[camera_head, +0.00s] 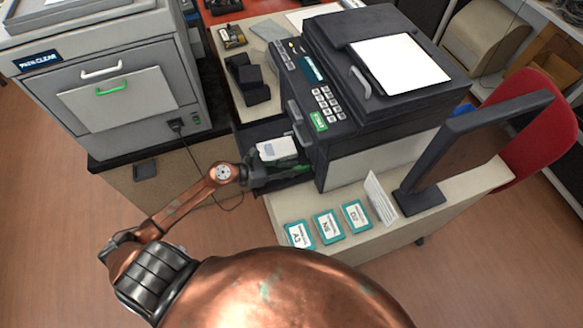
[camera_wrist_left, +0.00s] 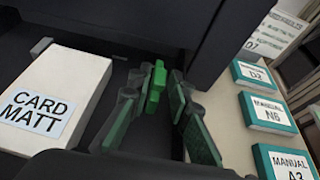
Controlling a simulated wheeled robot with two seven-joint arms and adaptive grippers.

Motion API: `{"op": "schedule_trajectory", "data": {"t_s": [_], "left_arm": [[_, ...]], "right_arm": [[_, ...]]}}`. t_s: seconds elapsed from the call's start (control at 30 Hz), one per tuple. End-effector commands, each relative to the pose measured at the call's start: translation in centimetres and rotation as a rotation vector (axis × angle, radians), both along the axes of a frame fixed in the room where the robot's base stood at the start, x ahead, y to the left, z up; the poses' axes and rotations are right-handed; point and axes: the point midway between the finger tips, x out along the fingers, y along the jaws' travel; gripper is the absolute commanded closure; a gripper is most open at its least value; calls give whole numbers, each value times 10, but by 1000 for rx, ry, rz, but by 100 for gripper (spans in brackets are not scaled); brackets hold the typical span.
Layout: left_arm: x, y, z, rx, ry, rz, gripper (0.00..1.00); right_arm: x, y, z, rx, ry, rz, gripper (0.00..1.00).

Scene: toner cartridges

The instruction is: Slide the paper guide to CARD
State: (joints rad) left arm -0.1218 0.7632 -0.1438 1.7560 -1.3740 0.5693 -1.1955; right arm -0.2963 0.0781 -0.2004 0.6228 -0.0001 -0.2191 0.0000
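The open paper tray (camera_head: 262,134) of the dark printer holds a white pack of paper. In the left wrist view this pack (camera_wrist_left: 62,90) has a label reading CARD MATT. The green paper guide (camera_wrist_left: 157,82) stands to the right of the pack, with a gap between them. My left gripper (camera_wrist_left: 163,90) is partly open, with its green-padded fingers on either side of the guide. A narrow gap shows by the right finger; contact on the left is unclear. In the head view my left gripper (camera_head: 268,178) is low at the tray, its fingertips partly hidden. My right gripper is not in view.
The printer body (camera_head: 385,110) rises close beside the tray. Three teal-edged manuals (camera_head: 328,226) lie on the counter in front, near a white card (camera_head: 380,198) and a dark stand (camera_head: 420,198). A grey machine (camera_head: 110,85) stands at the left.

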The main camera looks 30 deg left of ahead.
Motion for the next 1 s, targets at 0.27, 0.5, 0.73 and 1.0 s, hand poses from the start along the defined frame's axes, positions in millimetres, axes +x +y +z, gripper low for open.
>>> {"op": "schedule_trajectory", "data": {"t_s": [0.27,0.5,0.73,1.0], "left_arm": [[0,0,0,-1,1,0,100],[0,0,0,-1,1,0,100],[0,0,0,-1,1,0,100],[17,19,-4,3,0,2,100]], "right_arm": [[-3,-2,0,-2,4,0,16],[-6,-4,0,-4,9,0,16],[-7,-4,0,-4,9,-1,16],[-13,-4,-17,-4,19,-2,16]]}}
